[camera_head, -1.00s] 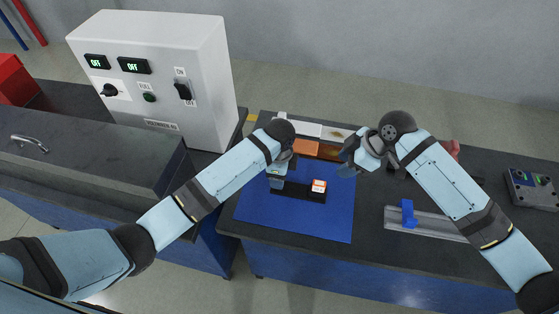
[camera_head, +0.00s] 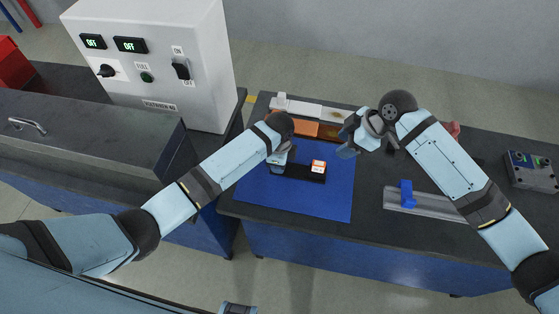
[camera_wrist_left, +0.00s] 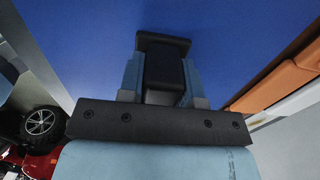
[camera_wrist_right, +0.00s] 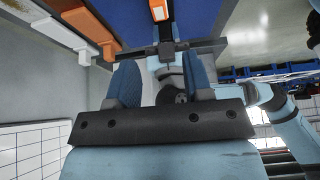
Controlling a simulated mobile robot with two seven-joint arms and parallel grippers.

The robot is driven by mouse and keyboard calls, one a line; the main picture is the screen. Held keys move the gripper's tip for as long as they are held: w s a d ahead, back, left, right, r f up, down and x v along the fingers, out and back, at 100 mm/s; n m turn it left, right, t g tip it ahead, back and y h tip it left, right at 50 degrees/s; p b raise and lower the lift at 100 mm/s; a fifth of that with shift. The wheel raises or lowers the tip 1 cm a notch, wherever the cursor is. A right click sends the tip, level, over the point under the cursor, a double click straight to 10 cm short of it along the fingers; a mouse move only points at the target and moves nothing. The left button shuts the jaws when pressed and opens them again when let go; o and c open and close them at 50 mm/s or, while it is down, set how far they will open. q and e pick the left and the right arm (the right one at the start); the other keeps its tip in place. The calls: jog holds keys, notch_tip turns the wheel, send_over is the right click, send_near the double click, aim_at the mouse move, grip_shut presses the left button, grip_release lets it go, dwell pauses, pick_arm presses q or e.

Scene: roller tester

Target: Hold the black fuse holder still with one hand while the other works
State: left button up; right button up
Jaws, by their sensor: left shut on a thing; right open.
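The black fuse holder (camera_head: 312,177) lies on a blue mat (camera_head: 290,204) and carries an orange-and-white fuse (camera_head: 318,166) at its right part. My left gripper (camera_head: 279,167) is shut on the holder's left end. The left wrist view shows the black holder (camera_wrist_left: 163,68) between the two fingers of that gripper (camera_wrist_left: 163,82). My right gripper (camera_head: 347,146) is open and empty, above and to the right of the holder, apart from it. In the right wrist view the fuse (camera_wrist_right: 158,10) shows beyond the open fingers (camera_wrist_right: 160,80).
A rail with a blue slider (camera_head: 406,194) lies to the right. A grey device (camera_head: 531,171) sits at far right. A white control cabinet (camera_head: 150,65) stands left. The mat's front is clear.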

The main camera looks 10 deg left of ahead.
jog(key=o, duration=0.3)
jog(key=shift+o, duration=0.2)
jog(key=m+h, duration=0.6)
jog(key=m, duration=1.2)
send_near(319, 164)
jog(key=f, duration=0.7)
jog(key=w+f, duration=0.1)
jog(key=f, duration=0.3)
jog(key=shift+d, duration=0.15)
jog(key=shift+s, duration=0.1)
grip_shut()
